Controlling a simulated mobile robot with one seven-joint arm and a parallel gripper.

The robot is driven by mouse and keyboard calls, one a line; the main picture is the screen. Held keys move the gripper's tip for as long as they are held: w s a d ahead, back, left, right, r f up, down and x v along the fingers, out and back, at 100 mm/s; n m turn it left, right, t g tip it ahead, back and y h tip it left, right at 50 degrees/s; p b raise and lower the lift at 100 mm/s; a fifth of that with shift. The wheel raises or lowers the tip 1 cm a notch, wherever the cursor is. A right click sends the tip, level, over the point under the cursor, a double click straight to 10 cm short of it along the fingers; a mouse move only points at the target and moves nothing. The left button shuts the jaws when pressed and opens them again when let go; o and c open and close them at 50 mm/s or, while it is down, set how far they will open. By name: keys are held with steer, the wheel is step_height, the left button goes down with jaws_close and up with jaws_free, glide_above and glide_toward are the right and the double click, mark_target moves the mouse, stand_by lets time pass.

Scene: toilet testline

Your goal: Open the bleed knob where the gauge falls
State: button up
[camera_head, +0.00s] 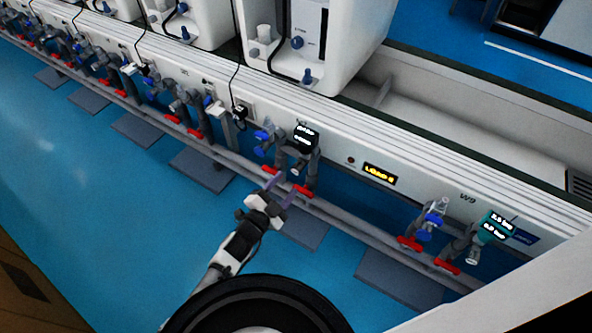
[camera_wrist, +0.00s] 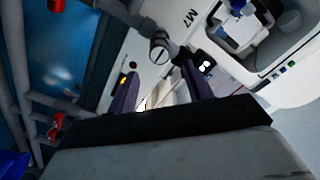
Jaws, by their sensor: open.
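My gripper (camera_head: 277,190) is open and empty, its two purple fingers apart just below the middle station's pipes. At that station a dark gauge display (camera_head: 305,136) with small white text stands above grey pipes, with a blue knob (camera_head: 262,135) to its left and red handles (camera_head: 301,191) below. A second, teal gauge display (camera_head: 496,228) is at the right station marked W9, with a blue knob (camera_head: 433,220) to its left. In the wrist view the fingers (camera_wrist: 155,95) point toward a round grey pipe fitting (camera_wrist: 158,48) on the white panel. The gauge digits are too small to read surely.
A yellow-lit display (camera_head: 380,174) sits on the long white panel between the two stations. More stations with red handles and blue knobs run to the upper left. A grey rail (camera_head: 345,226) runs along the front. Blue floor (camera_head: 90,200) lies clear at left.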

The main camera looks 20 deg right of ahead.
mark_target(296, 171)
steer(key=x, duration=0.7)
steer(key=shift+d, duration=0.1)
steer(key=c, duration=1)
